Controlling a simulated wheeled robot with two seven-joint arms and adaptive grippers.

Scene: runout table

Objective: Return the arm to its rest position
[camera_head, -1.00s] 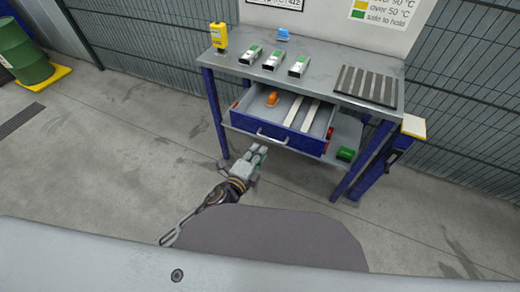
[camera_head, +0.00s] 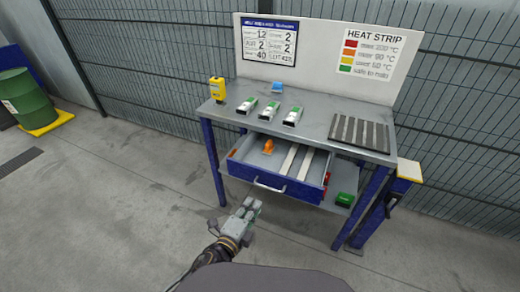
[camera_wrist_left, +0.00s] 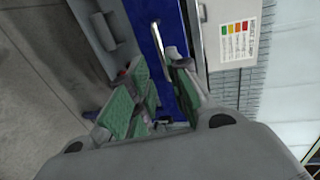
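My left gripper (camera_head: 251,205) is in front of the work table and below the open blue drawer (camera_head: 270,190), apart from its handle (camera_head: 268,187). In the left wrist view the two green-padded fingers (camera_wrist_left: 160,66) stand apart with nothing between them. The drawer front and its pale handle show beyond the fingers there. My left arm (camera_head: 212,255) comes in from the bottom of the head view. My right gripper is not in view.
The grey table (camera_head: 315,118) holds a yellow device (camera_head: 217,88), several small items and a ribbed dark mat (camera_head: 360,133). The open drawer holds an orange object (camera_head: 268,147) and pale strips (camera_head: 297,159). A green drum (camera_head: 23,97) stands far left.

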